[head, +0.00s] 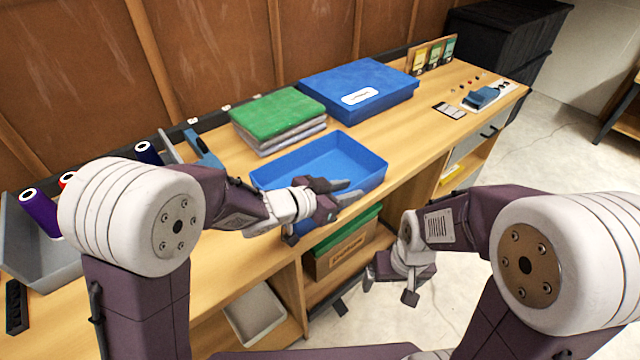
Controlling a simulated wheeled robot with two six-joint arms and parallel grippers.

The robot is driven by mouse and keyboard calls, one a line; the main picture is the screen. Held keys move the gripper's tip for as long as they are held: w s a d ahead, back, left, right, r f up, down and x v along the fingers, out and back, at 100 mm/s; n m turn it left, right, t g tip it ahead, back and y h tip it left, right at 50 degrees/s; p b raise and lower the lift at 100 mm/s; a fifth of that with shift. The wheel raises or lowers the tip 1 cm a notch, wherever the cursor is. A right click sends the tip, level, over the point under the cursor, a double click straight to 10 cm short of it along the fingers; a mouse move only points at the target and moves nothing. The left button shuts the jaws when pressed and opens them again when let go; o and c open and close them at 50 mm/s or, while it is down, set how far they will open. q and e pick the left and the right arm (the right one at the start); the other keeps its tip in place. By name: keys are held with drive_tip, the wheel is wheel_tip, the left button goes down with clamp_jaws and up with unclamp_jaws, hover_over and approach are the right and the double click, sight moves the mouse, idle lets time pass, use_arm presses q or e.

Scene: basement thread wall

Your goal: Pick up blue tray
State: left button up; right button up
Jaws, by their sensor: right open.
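The blue tray (372,172) is an open, shallow, empty box near the front edge of the wooden workbench. My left gripper (343,192) is at the tray's front side, its fingers overlapping the front rim in the head view. The gripper hides part of that wall, and I cannot tell whether the fingers are closed on the rim or only beside it. My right gripper (389,288) is open and empty, lower down in front of the bench, apart from the tray.
Folded green and grey cloths (278,115) and a closed blue box (358,85) stand behind the tray. A grey bin with thread spools (38,212) is at the left. A cardboard box (342,247) sits on the shelf below.

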use_arm(q)
clamp_jaws()
idle(1.3)
